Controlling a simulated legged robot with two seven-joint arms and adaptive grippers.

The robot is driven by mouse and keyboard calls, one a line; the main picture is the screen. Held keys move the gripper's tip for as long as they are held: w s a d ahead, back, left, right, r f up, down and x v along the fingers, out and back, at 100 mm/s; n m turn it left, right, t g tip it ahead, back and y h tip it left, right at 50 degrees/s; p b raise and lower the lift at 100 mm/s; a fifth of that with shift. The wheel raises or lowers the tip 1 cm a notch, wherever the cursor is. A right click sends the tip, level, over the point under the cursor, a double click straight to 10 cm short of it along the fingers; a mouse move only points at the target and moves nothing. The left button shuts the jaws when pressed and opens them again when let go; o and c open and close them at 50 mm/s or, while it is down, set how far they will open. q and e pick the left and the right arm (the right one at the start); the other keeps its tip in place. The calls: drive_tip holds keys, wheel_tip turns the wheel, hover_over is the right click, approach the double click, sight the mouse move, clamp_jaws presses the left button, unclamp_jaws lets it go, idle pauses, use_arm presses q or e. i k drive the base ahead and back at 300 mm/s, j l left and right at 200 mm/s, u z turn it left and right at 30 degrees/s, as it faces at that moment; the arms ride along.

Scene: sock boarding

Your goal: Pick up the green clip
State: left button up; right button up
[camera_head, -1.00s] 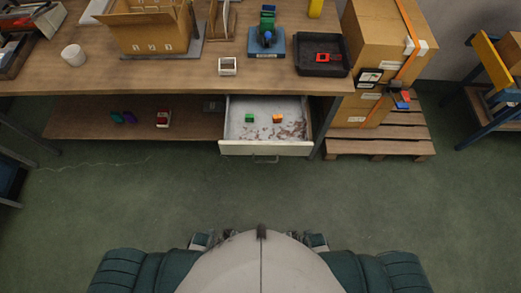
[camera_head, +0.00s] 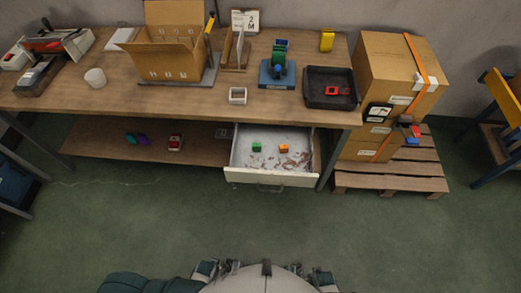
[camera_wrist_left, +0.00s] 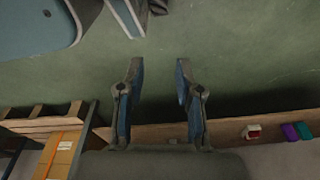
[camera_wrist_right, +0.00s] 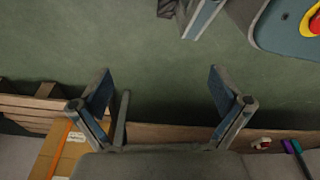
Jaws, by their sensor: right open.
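A small green clip (camera_head: 257,147) lies on the floor of the open white drawer (camera_head: 272,179), left of an orange clip (camera_head: 284,148). My left gripper (camera_wrist_left: 159,66) is empty, its two fingers apart over the green floor in the left wrist view. My right gripper (camera_wrist_right: 159,72) is open and empty, its fingers spread wider. Both grippers are close to my body, far from the drawer. The green clip does not show in either wrist view.
The drawer hangs below the workbench (camera_head: 190,98). Teal and purple pieces (camera_head: 137,139) and a red-and-white item (camera_head: 175,142) lie on the low shelf. A pallet (camera_head: 390,180) with cardboard boxes stands right of the drawer. The floor before the bench is clear.

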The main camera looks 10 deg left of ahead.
sight(256, 147)
drive_tip(key=i+j+z, duration=0.1)
drive_tip(key=j, duration=0.25)
drive_tip(key=i+j+z, duration=0.1)
drive_tip(key=j, duration=0.3)
drive_tip(key=i+j+z, duration=0.1)
drive_tip(key=i+j, duration=0.15)
drive_tip(key=j, duration=0.15)
drive_tip(key=i+j, duration=0.1)
drive_tip(key=j, duration=0.3)
drive_tip(key=i+j+z, duration=0.15)
drive_tip(key=j, duration=0.25)
